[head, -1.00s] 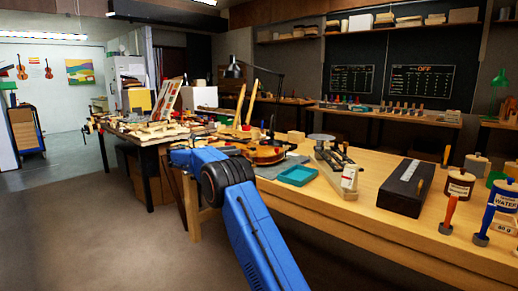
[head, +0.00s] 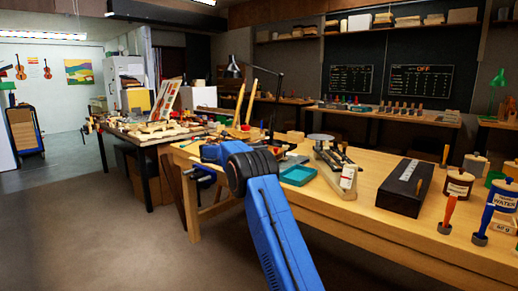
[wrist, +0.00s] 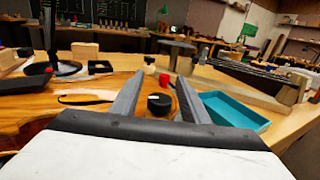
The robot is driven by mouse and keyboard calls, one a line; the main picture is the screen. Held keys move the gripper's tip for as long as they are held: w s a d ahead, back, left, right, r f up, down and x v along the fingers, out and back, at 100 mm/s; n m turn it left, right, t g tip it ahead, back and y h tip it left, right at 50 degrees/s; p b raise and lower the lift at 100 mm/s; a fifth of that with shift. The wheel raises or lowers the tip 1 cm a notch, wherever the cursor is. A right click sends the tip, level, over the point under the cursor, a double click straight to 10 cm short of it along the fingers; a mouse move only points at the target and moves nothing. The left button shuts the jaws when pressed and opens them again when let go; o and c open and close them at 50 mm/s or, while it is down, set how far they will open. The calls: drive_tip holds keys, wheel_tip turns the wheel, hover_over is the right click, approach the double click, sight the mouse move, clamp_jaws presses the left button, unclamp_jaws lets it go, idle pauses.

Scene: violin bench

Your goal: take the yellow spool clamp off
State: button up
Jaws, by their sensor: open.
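My gripper (wrist: 160,76) is open in the wrist view, its two grey fingers apart and nothing held between them. A round black knob with a small white mark (wrist: 159,104) shows between the fingers, with a small red piece (wrist: 164,80) just beyond it. Glossy orange-brown wood, likely the violin (wrist: 88,112), lies below and left of the fingers. I cannot make out any yellow spool clamp for sure in either view. In the head view my blue arm covers most of the violin's place, and the gripper cannot be made out there.
A teal tray (wrist: 238,112) lies right of the fingers; it also shows in the head view (head: 298,175). A black lamp base (wrist: 58,68) stands at left. A long black box (head: 404,187) and several jars and tools occupy the bench's right side.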

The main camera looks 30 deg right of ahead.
drive_tip(key=shift+d, duration=0.1)
clamp_jaws()
drive_tip(key=shift+t, duration=0.3)
drive_tip(key=n+t, duration=0.2)
drive_tip(key=w+n+t, duration=0.1)
drive_tip(key=t, duration=0.2)
drive_tip(key=shift+n+y, duration=0.3)
drive_tip(key=shift+n, duration=0.1)
drive_tip(key=n+t, duration=0.1)
drive_tip(key=n+t+y, duration=0.1)
drive_tip(key=t, duration=0.1)
drive_tip(key=w+n+t+y, duration=0.1)
drive_tip(key=t, duration=0.1)
drive_tip(key=shift+a+n, duration=0.3)
drive_tip(key=t+y, duration=0.1)
drive_tip(key=n+t+y, duration=0.1)
drive_tip(key=n+t, duration=0.1)
drive_tip(key=shift+w+a+y, duration=0.25)
drive_tip(key=shift+w+y, duration=0.05)
drive_tip(key=shift+y, duration=0.1)
drive_tip(key=shift+w+a+n+t+y, duration=0.2)
drive_tip(key=shift+n+t+y, duration=0.65)
drive_tip(key=shift+y, duration=0.1)
drive_tip(key=shift+w+a+n+t+y, duration=0.15)
drive_tip(key=shift+a+n+t+y, duration=0.05)
drive_tip(key=shift+n+t+y, duration=0.65)
drive_tip(key=shift+a+n+y, duration=0.15)
drive_tip(key=shift+n+y, duration=0.25)
drive_tip(key=shift+y, duration=0.3)
